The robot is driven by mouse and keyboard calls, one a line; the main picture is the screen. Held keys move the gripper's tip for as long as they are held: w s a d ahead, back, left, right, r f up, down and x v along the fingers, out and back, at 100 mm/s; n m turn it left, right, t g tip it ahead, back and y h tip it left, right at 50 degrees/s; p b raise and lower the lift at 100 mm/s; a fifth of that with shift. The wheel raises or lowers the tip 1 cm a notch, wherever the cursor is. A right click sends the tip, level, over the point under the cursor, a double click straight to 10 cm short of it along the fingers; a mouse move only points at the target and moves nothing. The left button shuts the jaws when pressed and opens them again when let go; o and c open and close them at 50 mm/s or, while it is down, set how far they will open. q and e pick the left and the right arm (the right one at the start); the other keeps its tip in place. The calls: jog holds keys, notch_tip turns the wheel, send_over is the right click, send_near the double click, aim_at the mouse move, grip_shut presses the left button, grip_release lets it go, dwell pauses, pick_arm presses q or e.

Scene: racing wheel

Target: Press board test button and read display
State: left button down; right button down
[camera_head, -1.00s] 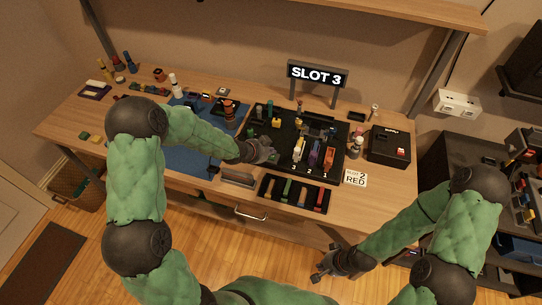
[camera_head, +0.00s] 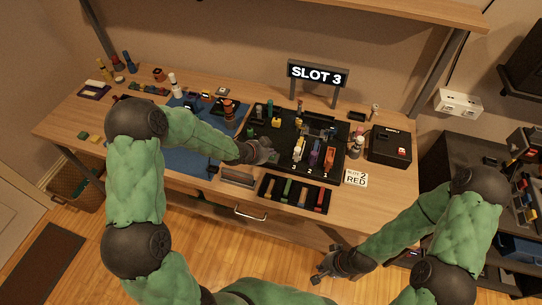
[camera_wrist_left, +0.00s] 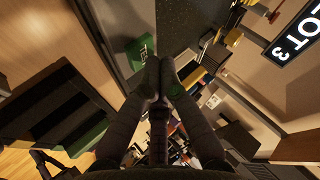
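The display sign (camera_head: 317,74) stands on two posts behind the board and reads "SLOT 3". The black board (camera_head: 288,166) carries several coloured modules, with white numerals along its front. My left gripper (camera_head: 270,154) is low at the board's left edge. In the left wrist view its fingertips (camera_wrist_left: 159,68) are together with nothing between them. A green block with a white label (camera_wrist_left: 138,50) is just beyond them; I cannot tell whether they touch. I cannot make out a test button for certain. My right gripper (camera_head: 331,270) hangs empty in front of the table, its fingers apart.
A black tray with coloured bars (camera_head: 294,207) lies in front of the board. A blue mat (camera_head: 195,160) lies under my left arm.

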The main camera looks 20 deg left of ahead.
pick_arm(q)
jog(key=shift+f+b, duration=0.4)
dwell(0.4)
jog(key=shift+r, duration=0.1)
jog(key=shift+r+p, duration=0.65)
jog(key=shift+r, duration=0.05)
jog(key=shift+r+p, duration=2.05)
jog(key=shift+r, duration=0.5)
